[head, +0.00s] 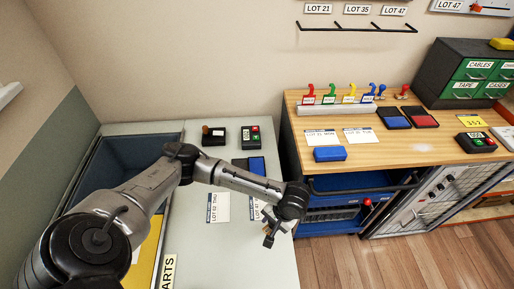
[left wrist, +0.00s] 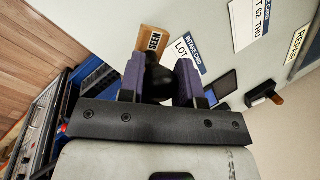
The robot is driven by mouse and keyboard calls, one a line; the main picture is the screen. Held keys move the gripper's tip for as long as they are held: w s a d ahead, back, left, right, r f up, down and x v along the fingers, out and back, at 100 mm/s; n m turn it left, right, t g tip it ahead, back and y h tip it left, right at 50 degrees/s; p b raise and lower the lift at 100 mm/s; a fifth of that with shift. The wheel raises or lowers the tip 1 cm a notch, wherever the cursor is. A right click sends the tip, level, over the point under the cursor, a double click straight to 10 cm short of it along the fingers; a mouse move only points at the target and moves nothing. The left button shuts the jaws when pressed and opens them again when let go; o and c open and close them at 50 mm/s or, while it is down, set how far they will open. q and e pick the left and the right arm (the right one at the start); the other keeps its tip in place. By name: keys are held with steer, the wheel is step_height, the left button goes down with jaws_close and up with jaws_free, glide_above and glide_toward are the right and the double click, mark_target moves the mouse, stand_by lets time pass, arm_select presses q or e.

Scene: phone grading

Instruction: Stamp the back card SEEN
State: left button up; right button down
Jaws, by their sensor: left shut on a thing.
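My left gripper (head: 270,226) is over the light table's right edge. In the left wrist view its purple fingers (left wrist: 158,82) are shut on the dark knob of a stamp (left wrist: 152,42), whose wooden block reads SEEN. A card headed INTAKE CARD (left wrist: 190,50) lies partly behind the fingers; it also shows in the head view, partly covered by my arm (head: 257,208). Whether the stamp touches it I cannot tell. Another card, LOT 62 THU (head: 217,207), lies to its left. Two more cards, a left one (head: 321,138) and a right one (head: 360,136), lie on the wooden desk.
A deep bin (head: 112,165) lies left. The wooden desk holds a blue block (head: 330,154) and two pads.

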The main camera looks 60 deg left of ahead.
arm_select(q)
steer(key=shift+m, duration=0.5)
steer(key=a, duration=0.2)
steer(key=w+a+f, duration=0.1)
steer(key=a, duration=0.2)
steer(key=w+a, duration=0.1)
steer(key=a, duration=0.2)
steer(key=shift+a+f, duration=0.15)
steer(key=shift+a, duration=0.05)
steer(key=w+a+r+m+t+h, duration=0.1)
steer(key=w+a+m+t+h, duration=0.1)
steer(key=a+m, duration=0.7)
steer(key=w+a+r+m+t+h, duration=0.2)
steer(key=w+a+m, duration=0.4)
steer(key=m, duration=1.8)
steer(key=a+t, duration=0.1)
steer(key=a, duration=0.2)
steer(key=shift+w+a+r+m+t, duration=0.25)
steer(key=shift+r+m+t, duration=0.05)
steer(key=shift+m+t, duration=0.1)
steer(key=shift+f+b, duration=2.65)
steer(key=shift+f, duration=0.2)
